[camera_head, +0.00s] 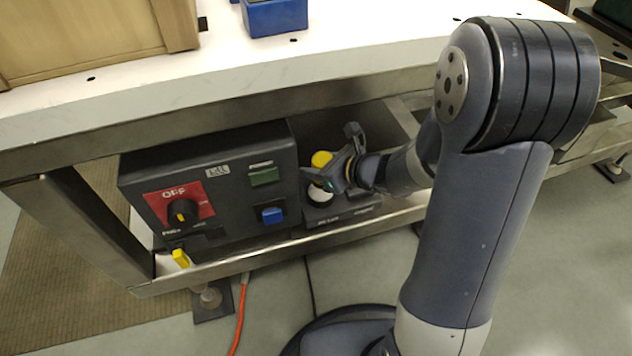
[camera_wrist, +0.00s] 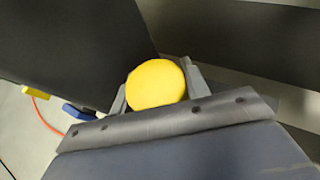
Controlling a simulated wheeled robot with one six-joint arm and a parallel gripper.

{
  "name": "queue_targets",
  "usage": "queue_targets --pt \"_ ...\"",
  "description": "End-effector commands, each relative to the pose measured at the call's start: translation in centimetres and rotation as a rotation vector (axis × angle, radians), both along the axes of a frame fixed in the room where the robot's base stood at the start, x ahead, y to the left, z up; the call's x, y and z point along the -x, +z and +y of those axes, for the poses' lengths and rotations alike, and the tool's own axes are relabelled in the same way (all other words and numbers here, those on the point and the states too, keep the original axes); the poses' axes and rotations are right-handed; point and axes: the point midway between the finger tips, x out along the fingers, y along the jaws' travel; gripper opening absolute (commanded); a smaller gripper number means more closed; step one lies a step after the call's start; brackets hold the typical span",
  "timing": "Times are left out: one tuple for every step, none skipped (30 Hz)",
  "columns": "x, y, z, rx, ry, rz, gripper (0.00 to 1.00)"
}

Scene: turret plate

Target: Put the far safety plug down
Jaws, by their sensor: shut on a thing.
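My gripper (camera_head: 332,170) is shut on a yellow safety plug (camera_head: 321,158). The plug's round yellow top (camera_wrist: 156,84) shows between the fingers in the wrist view. The gripper is right of the grey control box, above a low dark block (camera_head: 345,210) with a round white spot (camera_head: 320,194) on it. Whether the plug touches the block is hidden by the gripper. A second yellow plug (camera_head: 181,258) is at the front lower left of the control box, and a yellow piece (camera_wrist: 41,91) shows at the left edge of the wrist view.
The control box (camera_head: 235,185) has a red OFF plate with a black knob (camera_head: 183,211), a green button (camera_head: 264,176) and a blue one (camera_head: 272,215). A metal frame rail (camera_head: 210,270) runs in front. The white tabletop (camera_head: 350,45) overhangs above. An orange cable (camera_head: 240,315) hangs below.

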Motion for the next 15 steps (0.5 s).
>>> queue_targets --pt "0.0 -0.4 0.0 -0.001 0.000 -0.001 0.13" --pt "0.0 -0.7 0.0 -0.001 0.001 0.000 0.13" --pt "0.0 -1.3 0.0 -0.001 0.001 -0.001 0.13" --pt "0.0 -1.9 0.0 -0.001 0.002 0.000 0.13" --pt "0.0 -2.5 0.0 -0.001 0.001 0.001 0.13" --pt "0.0 -3.3 0.0 -0.001 0.001 0.001 0.13" --pt "0.0 -3.9 0.0 -0.001 0.001 0.001 0.13" --pt "0.0 -4.3 0.0 -0.001 0.002 0.001 0.13" --pt "0.0 -4.9 0.0 -0.001 0.000 0.001 0.13" --pt "0.0 -5.0 0.1 -0.001 0.001 -0.001 0.13" --pt "0.0 -5.1 0.2 0.000 0.002 -0.003 0.13" --pt "0.1 -5.2 0.3 0.000 0.002 -0.003 0.13" --pt "0.1 -5.2 0.4 0.000 0.002 -0.003 0.13" --pt "0.1 -5.2 0.4 -0.001 0.002 -0.004 0.13" --pt "0.1 -5.1 0.4 -0.001 0.001 -0.004 0.13"
